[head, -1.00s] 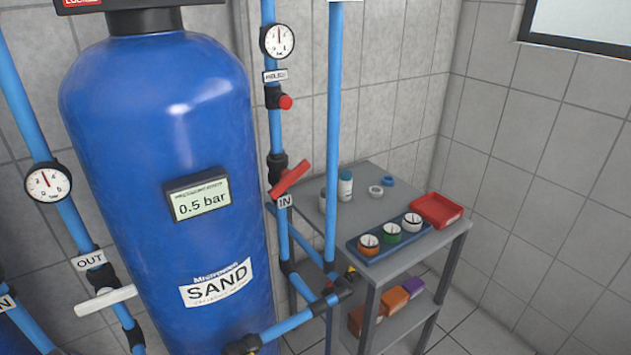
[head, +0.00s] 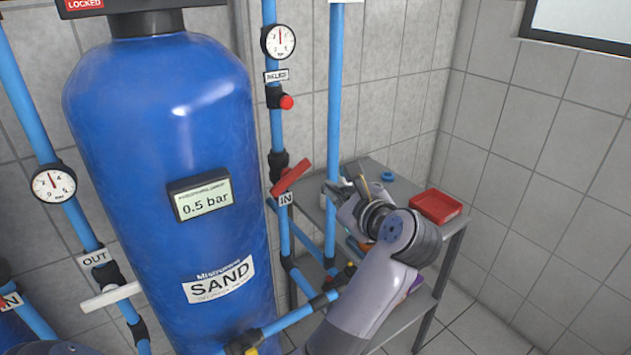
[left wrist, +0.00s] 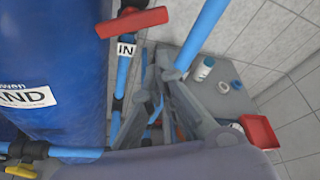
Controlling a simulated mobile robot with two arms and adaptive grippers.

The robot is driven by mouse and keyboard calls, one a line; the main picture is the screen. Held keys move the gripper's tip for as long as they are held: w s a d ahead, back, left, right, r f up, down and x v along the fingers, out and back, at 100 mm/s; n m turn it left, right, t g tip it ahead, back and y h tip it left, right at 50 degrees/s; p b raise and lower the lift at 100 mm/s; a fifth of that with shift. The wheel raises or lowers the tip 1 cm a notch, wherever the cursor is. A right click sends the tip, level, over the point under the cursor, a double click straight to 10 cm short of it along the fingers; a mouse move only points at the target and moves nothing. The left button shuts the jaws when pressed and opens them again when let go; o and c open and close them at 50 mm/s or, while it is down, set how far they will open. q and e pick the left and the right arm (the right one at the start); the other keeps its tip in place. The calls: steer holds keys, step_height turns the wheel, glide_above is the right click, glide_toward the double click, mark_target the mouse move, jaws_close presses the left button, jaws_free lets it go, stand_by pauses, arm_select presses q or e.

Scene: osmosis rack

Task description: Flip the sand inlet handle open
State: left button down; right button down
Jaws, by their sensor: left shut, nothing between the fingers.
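The red sand inlet handle (head: 291,177) sits on the blue inlet pipe, just above the IN label (head: 286,199). It slants across the pipe, its right end higher. It also shows at the top of the left wrist view (left wrist: 132,22), lying across the pipe. The blue tank labelled SAND (head: 170,150) stands to its left. My left gripper (head: 346,187) is shut and empty, to the right of the handle and slightly lower in the head view, apart from it. In the left wrist view its fingers (left wrist: 160,78) point up the picture, below and right of the handle. My right gripper is not in view.
A vertical blue pipe (head: 334,110) stands between the handle and my gripper in the head view. A grey shelf cart (head: 455,226) with a red tray (head: 437,206) stands behind my arm. A white handle (head: 111,297) is on the outlet pipe. Tiled walls close the corner.

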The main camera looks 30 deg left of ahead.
mark_target(291, 178)
arm_select(q)
steer(key=p+x, duration=0.3)
steer(key=x, duration=0.7)
stand_by(0.3)
